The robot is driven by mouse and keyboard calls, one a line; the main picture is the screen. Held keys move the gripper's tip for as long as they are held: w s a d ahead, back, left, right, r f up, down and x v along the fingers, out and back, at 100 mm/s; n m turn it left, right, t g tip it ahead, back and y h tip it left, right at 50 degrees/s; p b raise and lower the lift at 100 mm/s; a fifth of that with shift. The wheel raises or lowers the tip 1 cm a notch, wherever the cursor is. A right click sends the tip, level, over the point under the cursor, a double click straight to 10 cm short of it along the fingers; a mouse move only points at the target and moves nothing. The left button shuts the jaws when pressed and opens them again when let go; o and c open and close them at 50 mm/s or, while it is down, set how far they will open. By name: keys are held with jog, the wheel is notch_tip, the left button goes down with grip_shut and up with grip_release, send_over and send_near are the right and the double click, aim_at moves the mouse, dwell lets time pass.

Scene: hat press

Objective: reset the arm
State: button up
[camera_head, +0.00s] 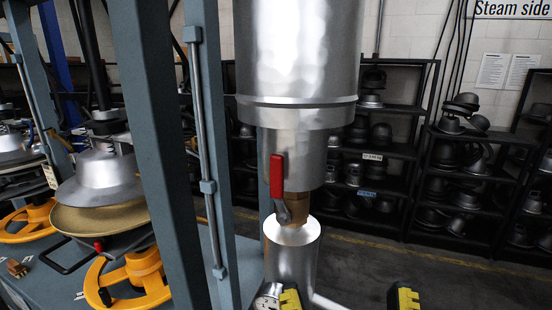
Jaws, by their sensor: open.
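My gripper (348,298) shows only at the bottom edge, as two yellow-and-black finger parts set wide apart. It is open, with nothing seen held between the fingers. The rest of the gripper and my arm are out of view or cannot be made out. The left finger part is in front of the lower end of a silver cylinder (292,252); I cannot tell whether they touch.
A large silver pipe (298,60) with a red-handled valve (277,176) hangs in the centre. A blue-grey frame (160,140), a hat press (103,178) and yellow handwheels (128,280) stand left. Black shelves (375,151) of metal hat forms line the back; floor (370,268) before them is clear.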

notch_tip(320, 180, up, 28)
jog(key=p, duration=2.4)
notch_tip(320, 180, down, 34)
jog(key=b, duration=3.3)
jog(key=shift+r, duration=0.2)
